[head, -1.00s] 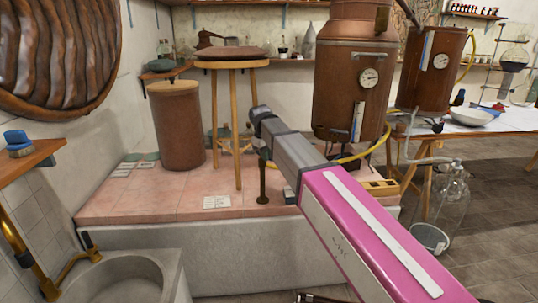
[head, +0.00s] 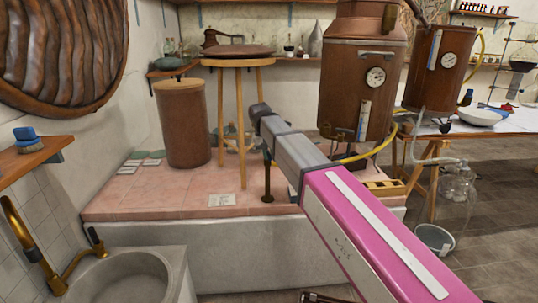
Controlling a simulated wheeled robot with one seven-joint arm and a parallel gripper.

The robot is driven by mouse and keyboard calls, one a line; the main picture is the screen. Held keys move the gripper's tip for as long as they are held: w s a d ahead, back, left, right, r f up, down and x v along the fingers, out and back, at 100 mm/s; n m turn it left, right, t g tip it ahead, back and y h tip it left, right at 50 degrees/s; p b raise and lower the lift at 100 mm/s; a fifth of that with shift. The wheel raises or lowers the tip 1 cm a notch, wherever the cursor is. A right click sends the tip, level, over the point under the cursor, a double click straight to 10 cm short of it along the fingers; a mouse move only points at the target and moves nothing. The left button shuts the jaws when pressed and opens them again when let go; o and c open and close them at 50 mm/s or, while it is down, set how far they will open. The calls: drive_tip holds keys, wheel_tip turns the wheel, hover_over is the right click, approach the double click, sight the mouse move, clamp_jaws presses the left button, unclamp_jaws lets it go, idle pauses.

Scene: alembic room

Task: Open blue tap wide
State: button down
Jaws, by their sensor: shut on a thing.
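My pink and grey arm (head: 345,215) reaches in from the lower right. It ends for the eye in a dark joint (head: 265,115) in front of the wooden stool's legs. I cannot make out any gripper fingers, nor what they hold. No tap that is clearly blue shows. A brass tap (head: 28,245) with a dark lever (head: 96,240) stands at the stone sink (head: 120,275) at lower left.
A tiled platform (head: 150,200) runs across the middle. It carries a brown drum (head: 185,125), a round-topped stool (head: 237,62) and a dark post (head: 267,182). A second copper vessel (head: 440,65), a yellow hose (head: 375,150) and a glass bottle (head: 458,190) are at right.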

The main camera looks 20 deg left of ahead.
drive_tip(key=c, duration=1)
unclamp_jaws()
drive_tip(key=shift+c, duration=0.2)
wheel_tip(320, 180, up, 11)
drive_tip(key=s+a, duration=0.1)
drive_tip(key=a, duration=0.1)
drive_tip(key=shift+f, duration=0.2)
drive_tip(key=d+f+m, duration=0.2)
drive_tip(key=d+f, duration=1.9)
drive_tip(key=d, duration=0.3)
drive_tip(key=s+d+f+m, duration=0.1)
drive_tip(key=s+d+f, duration=0.3)
drive_tip(key=d, duration=0.4)
drive_tip(key=s+d+f+m+y, duration=0.1)
drive_tip(key=s+d+f, duration=0.3)
drive_tip(key=d+f, duration=0.3)
drive_tip(key=s+d+f+m+g+y, duration=0.1)
drive_tip(key=s+d+f, duration=0.3)
drive_tip(key=d, duration=0.4)
drive_tip(key=shift+s+d+f+m, duration=0.3)
drive_tip(key=shift+s+d+f, duration=0.1)
drive_tip(key=shift+f, duration=0.3)
